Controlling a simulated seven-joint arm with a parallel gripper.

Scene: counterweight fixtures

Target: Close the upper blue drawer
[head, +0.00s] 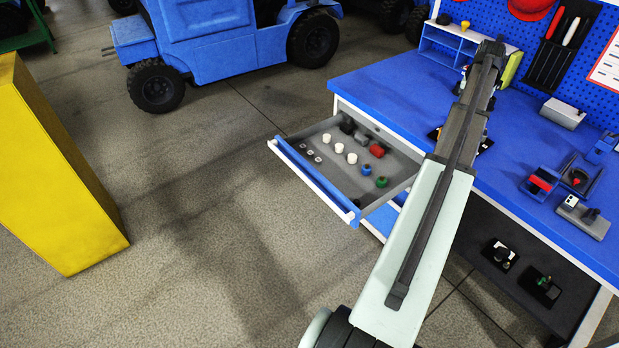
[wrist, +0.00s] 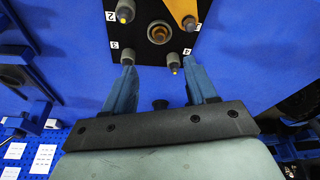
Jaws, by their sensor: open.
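The upper blue drawer (head: 314,181) is pulled out from the left side of the blue workbench (head: 385,84), in the head view. Its tray holds white, red, green and dark small parts. My arm reaches over the bench, to the right of the drawer. In the wrist view my gripper (wrist: 157,78) is open, its two blue fingers apart, over the bench top at the edge of a black numbered plate (wrist: 176,45). The drawer does not show in the wrist view. My fingertips are hidden behind the arm in the head view.
The floor left of the drawer is free. A yellow block (head: 60,175) stands at the far left, and a blue vehicle (head: 215,45) stands behind. Fixtures (head: 541,184) sit on the bench's right side. A blue pegboard (head: 595,65) with tools rises at the back.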

